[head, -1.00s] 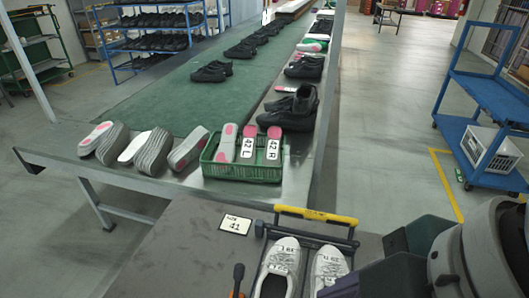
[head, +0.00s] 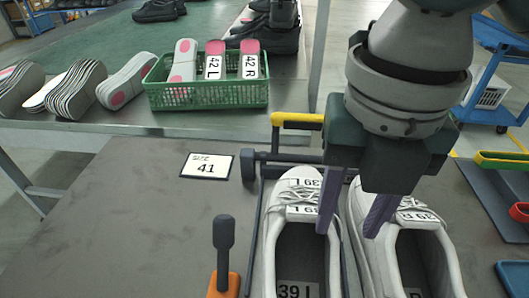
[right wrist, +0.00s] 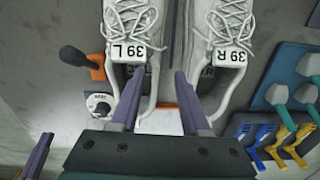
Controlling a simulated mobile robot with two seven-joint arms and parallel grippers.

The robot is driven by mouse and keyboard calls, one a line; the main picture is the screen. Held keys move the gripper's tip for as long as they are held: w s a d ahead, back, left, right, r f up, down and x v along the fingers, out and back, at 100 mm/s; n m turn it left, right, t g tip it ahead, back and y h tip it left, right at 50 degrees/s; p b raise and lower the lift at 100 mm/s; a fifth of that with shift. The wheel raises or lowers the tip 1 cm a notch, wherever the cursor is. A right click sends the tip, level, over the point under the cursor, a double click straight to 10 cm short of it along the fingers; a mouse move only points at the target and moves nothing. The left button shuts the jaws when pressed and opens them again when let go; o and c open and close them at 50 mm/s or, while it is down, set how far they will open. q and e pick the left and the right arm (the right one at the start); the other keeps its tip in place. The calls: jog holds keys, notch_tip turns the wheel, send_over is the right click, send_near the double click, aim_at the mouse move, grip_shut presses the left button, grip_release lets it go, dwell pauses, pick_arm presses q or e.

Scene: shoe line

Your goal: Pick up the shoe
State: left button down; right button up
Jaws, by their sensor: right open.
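Two white lace-up shoes lie side by side on the near table. The left shoe (head: 273,245) is marked 39 L and the right shoe (head: 364,235) 39 R. Both also show in the right wrist view, the left shoe (right wrist: 126,18) and the right shoe (right wrist: 222,22). My right gripper (head: 352,225) is open above them, with purple fingers pointing down. In the right wrist view its fingertips (right wrist: 158,80) overlap the inner sides of the two shoes; nothing is held. Contact cannot be told. A purple finger-like part, likely my left gripper (right wrist: 38,157), shows at the lower left there.
A yellow-and-black bar (head: 297,120) stands behind the shoes. An orange-based lever (head: 224,258) is left of them. A size 41 card (head: 207,166) lies on the table. A green basket (head: 207,95) of insoles sits behind. Coloured tools (right wrist: 285,140) lie at right.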

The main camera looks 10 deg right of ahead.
aim_at(333, 259)
pick_arm(q)
notch_tip(333, 259, down, 2)
jog(key=shift+s+f+b, duration=0.15)
jog(key=shift+f+b, duration=0.1)
jog(key=shift+b, duration=0.9)
pick_arm(e)
notch_tip(333, 259, down, 9)
jog(key=shift+s, duration=0.15)
jog(key=shift+c, duration=0.3)
grip_shut()
pick_arm(q)
jog(key=shift+d, duration=0.1)
